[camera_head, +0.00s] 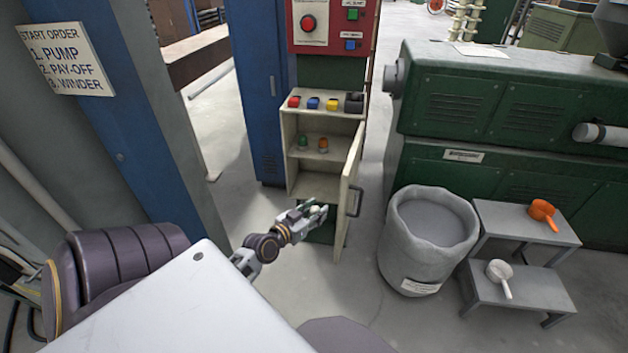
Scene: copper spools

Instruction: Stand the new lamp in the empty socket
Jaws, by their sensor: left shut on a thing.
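My left gripper (314,211) is low in front of the open cream cabinet (290,160), close to the lower part of its open door (349,185). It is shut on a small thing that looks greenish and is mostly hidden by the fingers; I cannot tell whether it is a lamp. On the cabinet's top stand a red piece (294,102), a blue piece (313,103) and a yellow piece (332,104). A dark piece (354,103) at the right end may be the empty socket. A green lamp (303,143) and an orange lamp (323,145) stand on the shelf inside. My right gripper is out of view.
A red panel with buttons (335,20) is above the cabinet, beside a blue column (254,90). A grey bin (431,230) and a step stand (520,230) with an orange scoop (543,213) and a white scoop (499,273) are right. Green machinery (480,105) stands behind.

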